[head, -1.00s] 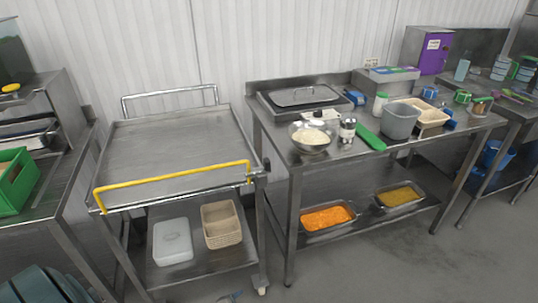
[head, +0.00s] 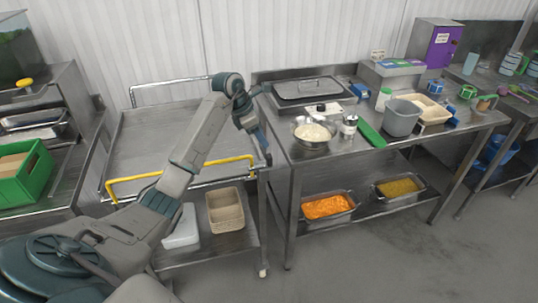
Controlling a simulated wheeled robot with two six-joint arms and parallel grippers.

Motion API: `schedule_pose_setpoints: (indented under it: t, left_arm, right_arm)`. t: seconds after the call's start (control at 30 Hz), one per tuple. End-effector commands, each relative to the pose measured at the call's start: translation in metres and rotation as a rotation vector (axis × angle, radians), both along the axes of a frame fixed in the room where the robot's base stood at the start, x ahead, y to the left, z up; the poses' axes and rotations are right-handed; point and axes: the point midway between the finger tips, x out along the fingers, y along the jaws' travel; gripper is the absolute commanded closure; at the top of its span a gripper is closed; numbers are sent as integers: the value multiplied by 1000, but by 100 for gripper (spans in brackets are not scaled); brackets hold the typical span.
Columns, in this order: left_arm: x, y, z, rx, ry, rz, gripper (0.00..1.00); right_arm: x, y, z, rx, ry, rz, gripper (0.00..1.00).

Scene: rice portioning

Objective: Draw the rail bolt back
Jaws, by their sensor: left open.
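The yellow rail (head: 215,166) runs along the front edge of the steel cart (head: 135,150), and my left arm crosses in front of its middle. The rail's right end is at the cart's front right corner. The bolt there is small and my left gripper largely covers it, so I cannot tell its position. My left gripper (head: 266,158) points down at that corner, open, close to the rail's right end. I cannot tell whether it touches the bolt. My right gripper is out of view.
A steel table (head: 285,148) stands close to the cart's right side, with a bowl of rice (head: 312,132) near its edge. Its lower shelf holds an orange food pan (head: 328,207) and a yellow one (head: 398,188). A wicker basket (head: 226,210) sits on the cart's lower shelf.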

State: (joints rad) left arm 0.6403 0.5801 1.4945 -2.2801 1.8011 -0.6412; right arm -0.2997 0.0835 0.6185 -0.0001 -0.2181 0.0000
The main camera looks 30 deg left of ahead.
Motion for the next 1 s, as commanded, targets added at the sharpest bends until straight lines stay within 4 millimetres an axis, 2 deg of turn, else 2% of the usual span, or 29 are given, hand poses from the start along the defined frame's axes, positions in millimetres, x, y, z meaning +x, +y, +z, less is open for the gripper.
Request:
schedule_pose_setpoints:
  t: [0.1, 0.23, 0.6, 0.7, 1.0]
  left_arm:
    - [-3, 10, -1, 31, 41, 7, 51]
    - [0, 7, -12, 33, 47, 7, 51]
    - [19, -11, -75, 31, 47, 8, 51]
    - [23, -14, -87, 30, 45, 9, 51]
    - [27, -16, -99, 33, 42, 8, 51]
  right_arm:
    - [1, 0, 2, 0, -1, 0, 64]
    - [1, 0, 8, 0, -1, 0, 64]
    - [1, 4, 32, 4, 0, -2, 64]
    - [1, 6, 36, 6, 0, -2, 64]
    - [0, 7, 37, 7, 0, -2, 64]
